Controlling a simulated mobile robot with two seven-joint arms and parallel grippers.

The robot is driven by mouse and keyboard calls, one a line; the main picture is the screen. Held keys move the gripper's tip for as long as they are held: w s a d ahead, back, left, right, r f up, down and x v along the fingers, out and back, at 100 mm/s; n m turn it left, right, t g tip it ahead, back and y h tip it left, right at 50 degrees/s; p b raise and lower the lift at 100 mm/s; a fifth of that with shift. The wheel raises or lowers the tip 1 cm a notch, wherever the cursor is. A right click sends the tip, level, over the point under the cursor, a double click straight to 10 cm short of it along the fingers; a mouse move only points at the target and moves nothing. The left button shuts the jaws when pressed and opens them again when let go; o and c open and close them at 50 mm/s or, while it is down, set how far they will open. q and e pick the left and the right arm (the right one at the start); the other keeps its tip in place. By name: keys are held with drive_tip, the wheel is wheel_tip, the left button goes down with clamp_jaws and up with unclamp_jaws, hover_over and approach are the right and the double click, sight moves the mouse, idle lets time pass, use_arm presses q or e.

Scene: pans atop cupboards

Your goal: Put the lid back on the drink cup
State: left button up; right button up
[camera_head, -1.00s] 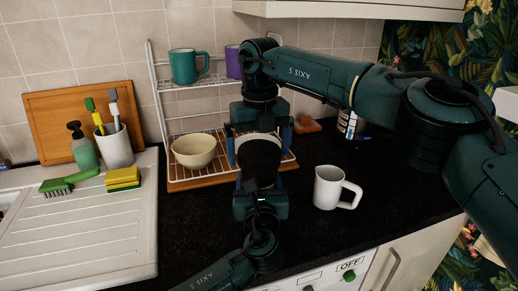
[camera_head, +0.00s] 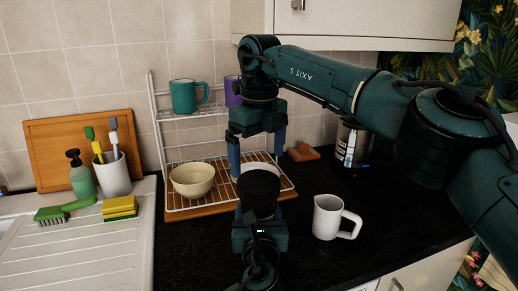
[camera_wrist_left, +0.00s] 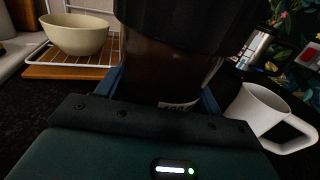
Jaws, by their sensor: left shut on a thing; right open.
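The drink cup (camera_head: 260,203) is dark and stands upright in my left gripper (camera_head: 259,220). The left wrist view shows its brown see-through side (camera_wrist_left: 165,72) between blue fingers, with a broad black band (camera_wrist_left: 180,20) at its top. A round black top (camera_head: 259,182), apparently the lid, covers it in the head view; whether it is fully seated cannot be told. A pale curved edge (camera_head: 258,167) shows just behind it. My right gripper (camera_head: 261,165) points down above and behind the cup, its blue fingers open and apart from the black top.
A white jug (camera_head: 327,217) stands on the dark worktop right of the cup. A wire rack (camera_head: 215,205) holds a cream bowl (camera_head: 192,180) at left, with mugs above. A metal canister (camera_head: 352,145) stands behind. Some worktop is clear around the jug.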

sight(259, 181)
use_arm(q)
drive_tip(key=shift+f, duration=0.1)
use_arm(e)
drive_tip(key=n, duration=0.1)
drive_tip(key=r+n, duration=0.1)
drive_tip(key=n, duration=0.1)
drive_tip(key=shift+s+d+r+n, duration=0.1)
drive_tip(key=shift+s+r+n, duration=0.2)
drive_tip(key=shift+n, duration=0.1)
drive_tip(key=shift+w+f, duration=0.2)
drive_tip(key=shift+f, duration=3.8)
drive_tip(key=c, duration=1)
drive_tip(key=shift+m, duration=1)
drive_tip(key=o, duration=1)
